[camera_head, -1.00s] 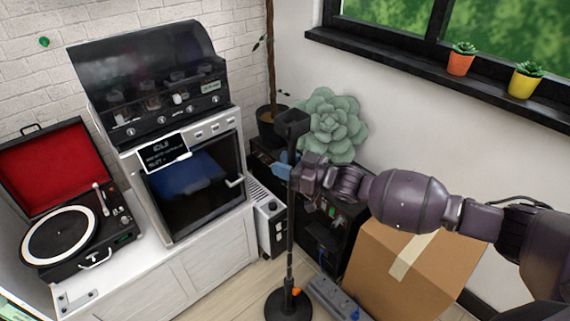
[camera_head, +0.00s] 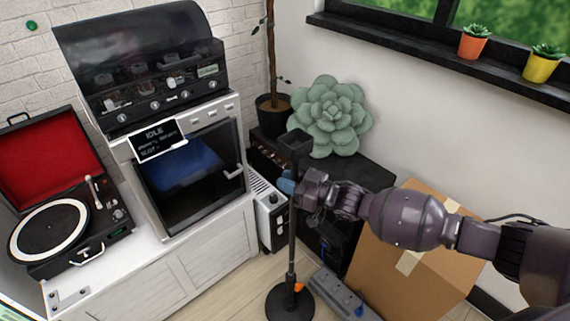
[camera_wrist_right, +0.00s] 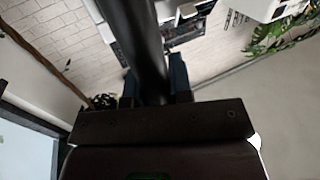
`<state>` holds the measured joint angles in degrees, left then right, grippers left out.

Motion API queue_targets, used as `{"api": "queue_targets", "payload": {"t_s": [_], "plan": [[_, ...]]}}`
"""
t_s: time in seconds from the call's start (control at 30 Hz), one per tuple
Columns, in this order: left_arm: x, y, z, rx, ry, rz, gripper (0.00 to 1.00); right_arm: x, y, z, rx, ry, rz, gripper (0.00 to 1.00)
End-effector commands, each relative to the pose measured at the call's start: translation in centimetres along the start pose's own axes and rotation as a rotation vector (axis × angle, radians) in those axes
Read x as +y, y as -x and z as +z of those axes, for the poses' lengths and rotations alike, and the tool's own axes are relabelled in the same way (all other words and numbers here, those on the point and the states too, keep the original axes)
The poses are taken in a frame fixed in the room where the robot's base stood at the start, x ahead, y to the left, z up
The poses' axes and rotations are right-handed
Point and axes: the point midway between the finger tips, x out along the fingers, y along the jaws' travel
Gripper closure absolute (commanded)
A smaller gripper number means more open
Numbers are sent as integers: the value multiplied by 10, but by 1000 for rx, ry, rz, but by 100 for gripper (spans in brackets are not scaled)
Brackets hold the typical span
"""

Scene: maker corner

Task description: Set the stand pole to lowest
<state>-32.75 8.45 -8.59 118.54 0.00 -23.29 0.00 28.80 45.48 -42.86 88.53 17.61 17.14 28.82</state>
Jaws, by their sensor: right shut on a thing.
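The black stand has a dark block-shaped head (camera_head: 295,147), a thin upright pole (camera_head: 292,240) and a round black base (camera_head: 289,304) on the floor. A small orange part (camera_head: 298,287) sits low on the pole, just above the base. My right gripper (camera_head: 287,186) comes in from the right, its blue fingertips shut on the pole a little below the head. In the right wrist view the dark pole (camera_wrist_right: 135,35) runs between the two fingers (camera_wrist_right: 154,85). The gripper hides part of the upper pole. My left gripper is not in view.
A cardboard box (camera_head: 425,270) and a black cabinet (camera_head: 365,175) stand behind and right of the stand. A grey power strip (camera_head: 338,293) lies beside the base. A white cabinet (camera_head: 215,245) with an oven and turntable is to the left. Some bare floor (camera_head: 240,295) shows left of the base.

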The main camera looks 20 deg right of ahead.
Motion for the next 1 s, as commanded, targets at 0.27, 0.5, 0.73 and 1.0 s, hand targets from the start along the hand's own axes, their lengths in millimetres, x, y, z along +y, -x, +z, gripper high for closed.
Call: {"api": "queue_targets", "payload": {"t_s": [0.27,0.5,0.73,1.0], "plan": [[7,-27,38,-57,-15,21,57,-5,4,118,-25,-21,1,100],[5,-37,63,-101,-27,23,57,-5,5,176,-22,-18,0,100],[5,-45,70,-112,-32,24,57,-4,4,204,-17,-11,0,100],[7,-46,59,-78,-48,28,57,-2,3,210,-11,-4,0,100]]}}
